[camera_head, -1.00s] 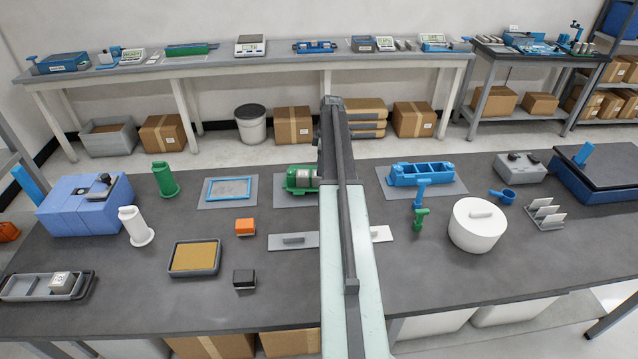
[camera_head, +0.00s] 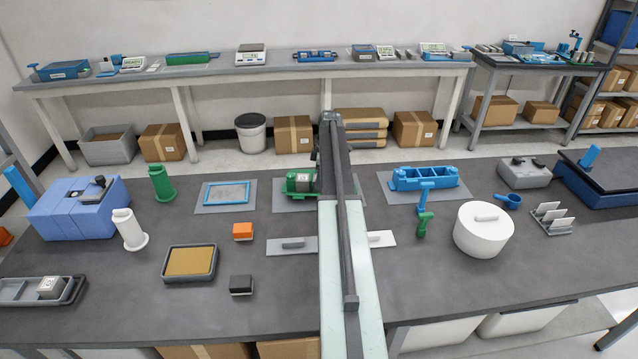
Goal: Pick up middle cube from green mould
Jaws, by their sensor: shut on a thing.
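The green mould (camera_head: 290,187) lies on a grey mat at the middle of the bench. A grey block shows at its right end (camera_head: 304,180), close to my arm. The cubes cannot be told apart at this size, and my arm may cover the mould's right side. My arm runs from the bottom edge up the middle of the picture, with its dark far part just right of the mould. My gripper's fingers are hidden behind the arm, so their contact with a cube does not show.
A blue mould (camera_head: 425,178) stands right of my arm, with a white round container (camera_head: 483,230) nearer. Flat trowels (camera_head: 292,246) lie beside my arm. Left are an orange block (camera_head: 243,231), a black block (camera_head: 241,284) and a sand tray (camera_head: 190,263). Bare bench lies in front.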

